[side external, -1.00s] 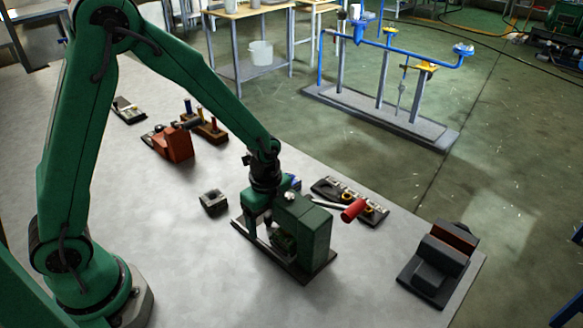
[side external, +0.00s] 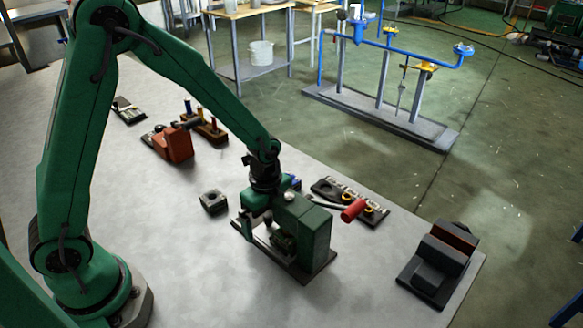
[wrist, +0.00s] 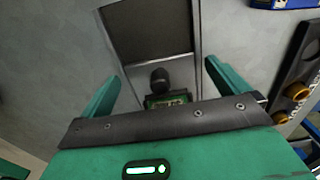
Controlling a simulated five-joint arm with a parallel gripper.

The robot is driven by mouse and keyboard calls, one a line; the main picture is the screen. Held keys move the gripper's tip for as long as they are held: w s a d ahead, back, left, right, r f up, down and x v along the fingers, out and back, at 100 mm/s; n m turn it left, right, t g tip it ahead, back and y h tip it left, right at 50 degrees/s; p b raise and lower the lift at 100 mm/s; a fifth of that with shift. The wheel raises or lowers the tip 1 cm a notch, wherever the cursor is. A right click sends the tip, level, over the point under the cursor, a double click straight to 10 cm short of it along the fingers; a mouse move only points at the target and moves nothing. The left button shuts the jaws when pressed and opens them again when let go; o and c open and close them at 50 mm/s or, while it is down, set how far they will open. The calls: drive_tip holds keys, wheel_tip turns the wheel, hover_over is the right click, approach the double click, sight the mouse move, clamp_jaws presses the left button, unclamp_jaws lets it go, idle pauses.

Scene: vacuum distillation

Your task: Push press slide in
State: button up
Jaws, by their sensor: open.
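The press is a dark green upright block (side external: 312,238) on a dark base, with a red-handled lever (side external: 353,210) out to the right. My gripper (side external: 252,228) is open at the press's left side, low over its slide rails. In the wrist view its two green fingers (wrist: 162,74) stand apart on either side of a round black knob (wrist: 160,78). A green part with fine markings (wrist: 166,99) sits just below the knob. The slide's grey rails (wrist: 197,40) flank a dark plate. I cannot tell whether the fingers touch anything. The press interior is mostly hidden.
A small dark block with a hole (side external: 213,201) lies left of the press. A tray with ring parts (side external: 345,196) lies behind it. A black fixture (side external: 438,262) stands at right. An orange block (side external: 174,144) is farther back. The front left table surface is clear.

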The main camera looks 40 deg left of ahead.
drive_tip(key=shift+w+d+r, duration=0.1)
drive_tip(key=shift+d+r, duration=0.1)
drive_tip(key=shift+d, duration=0.05)
drive_tip(key=shift+r, duration=2.65)
drive_tip(key=shift+a+r, duration=0.1)
drive_tip(key=shift+r, duration=0.6)
drive_tip(key=shift+s+a+r+n, duration=0.2)
drive_tip(key=shift+r+n, duration=0.1)
drive_tip(key=shift+r, duration=0.15)
drive_tip(key=s+a+r+n+t, duration=0.2)
drive_tip(key=s+a+r+n, duration=0.1)
drive_tip(key=s+r+n, duration=0.4)
drive_tip(key=s+a+r+n+t, duration=0.3)
drive_tip(key=s+r+n, duration=0.4)
drive_tip(key=n, duration=0.3)
drive_tip(key=shift+s+a+r+t, duration=0.2)
drive_tip(key=shift+a+r+t, duration=0.1)
drive_tip(key=shift+a+r, duration=0.3)
